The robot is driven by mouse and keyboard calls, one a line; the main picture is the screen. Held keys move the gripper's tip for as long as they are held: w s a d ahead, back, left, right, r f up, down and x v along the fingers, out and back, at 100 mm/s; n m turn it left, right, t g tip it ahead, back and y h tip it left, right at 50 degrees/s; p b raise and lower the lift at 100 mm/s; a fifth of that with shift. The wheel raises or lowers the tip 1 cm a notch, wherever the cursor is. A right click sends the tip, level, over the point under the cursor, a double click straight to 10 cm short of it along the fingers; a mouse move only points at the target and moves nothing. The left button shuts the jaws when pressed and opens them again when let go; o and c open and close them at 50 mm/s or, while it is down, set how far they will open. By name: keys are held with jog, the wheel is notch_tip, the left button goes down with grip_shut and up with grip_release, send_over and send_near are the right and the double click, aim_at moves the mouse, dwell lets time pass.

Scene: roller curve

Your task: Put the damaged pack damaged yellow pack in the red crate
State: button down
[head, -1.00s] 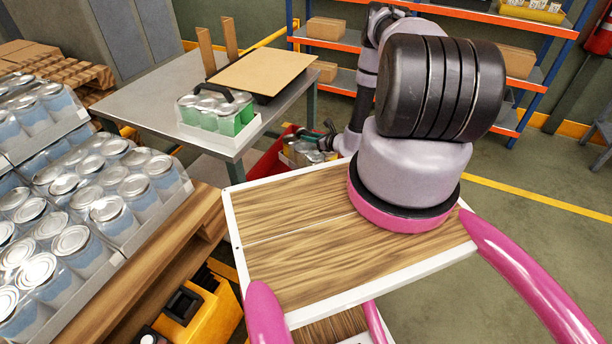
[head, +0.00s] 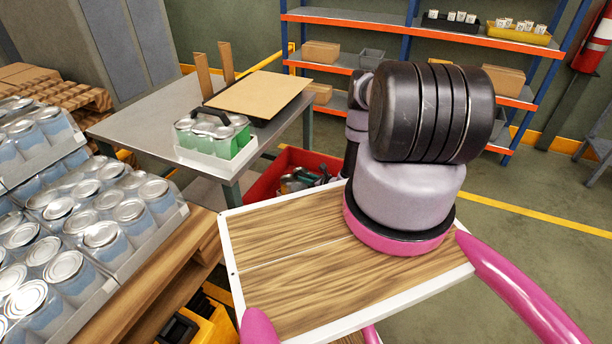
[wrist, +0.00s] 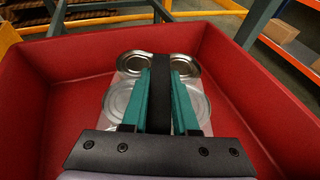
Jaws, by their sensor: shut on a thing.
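The teal fingers are shut on the dark handle (wrist: 186,90) of a pack of cans (wrist: 115,102). Round silver lids show on both sides of the fingers. The pack is within the crate's walls; whether it touches the bottom I cannot tell. Its yellow colour and any damage are hidden. In the head view my gripper is low in the crate and hard to make out.
A pack of green cans (head: 212,136) in a white tray stands on the grey table (head: 135,122), beside a brown board (head: 262,92). Stacked trays of blue cans (head: 100,215) stand at left. Orange shelves (head: 345,45) line the back.

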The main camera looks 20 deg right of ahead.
jog(key=c, duration=0.7)
grip_release()
jog(key=shift+f, duration=0.1)
jog(key=shift+r, duration=0.2)
jog(key=v, duration=1.2)
